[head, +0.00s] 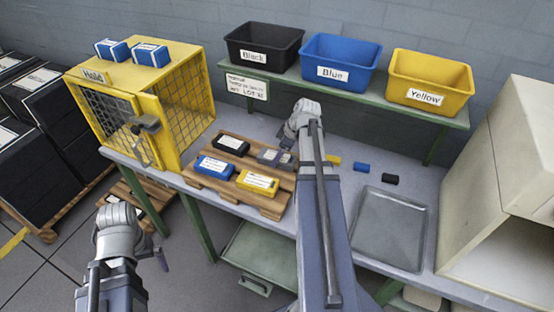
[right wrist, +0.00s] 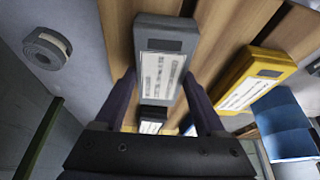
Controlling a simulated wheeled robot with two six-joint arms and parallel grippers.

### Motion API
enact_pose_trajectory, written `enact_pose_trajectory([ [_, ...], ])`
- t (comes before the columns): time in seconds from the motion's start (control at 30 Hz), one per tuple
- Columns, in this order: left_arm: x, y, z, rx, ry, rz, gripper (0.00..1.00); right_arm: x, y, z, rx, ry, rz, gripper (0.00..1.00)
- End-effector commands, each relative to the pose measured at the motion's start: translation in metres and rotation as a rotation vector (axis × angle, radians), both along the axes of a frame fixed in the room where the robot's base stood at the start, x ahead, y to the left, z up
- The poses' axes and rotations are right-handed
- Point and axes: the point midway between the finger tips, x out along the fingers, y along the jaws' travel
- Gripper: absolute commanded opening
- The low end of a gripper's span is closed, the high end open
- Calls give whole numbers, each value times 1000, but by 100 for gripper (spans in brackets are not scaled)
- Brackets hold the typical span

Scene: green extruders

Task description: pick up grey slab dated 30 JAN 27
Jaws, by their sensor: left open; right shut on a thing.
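The grey slab (head: 270,156) is at the right back of the wooden board (head: 282,180), partly hidden by my right arm in the head view. In the right wrist view the grey slab (right wrist: 161,50) has a white printed label, too blurred to read. My right gripper (right wrist: 160,88) has one finger on each side of the slab and is shut on it. I cannot tell whether the slab is lifted off the board. My left gripper (head: 160,256) is open and empty, low at the left, away from the board.
Black (head: 230,145), blue (head: 215,167) and yellow (head: 257,183) slabs lie close by on the board. A yellow cage (head: 190,97) stands left. Black (head: 262,47), blue (head: 341,63) and yellow (head: 430,83) bins sit on the shelf behind. An empty metal tray (head: 391,228) lies right.

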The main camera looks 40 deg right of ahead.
Motion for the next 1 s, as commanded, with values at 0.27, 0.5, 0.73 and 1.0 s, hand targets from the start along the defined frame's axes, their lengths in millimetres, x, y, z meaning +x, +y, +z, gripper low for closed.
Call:
enact_pose_trajectory([
  [0.27, 0, 0, 0, 0, 0, 0, 100, 0, 0, 0, 0, 0, 0, 4],
  [0.5, 0, 0, 0, 0, 0, 0, 100, 0, 0, 0, 0, 0, 0, 0],
  [0.73, 0, 0, 7, 0, 0, 0, 100, 0, 0, 7, 0, 0, 0, 0],
  [1.0, 0, 0, 36, 0, 0, 0, 100, 0, 0, 36, 0, 0, 0, 0],
])
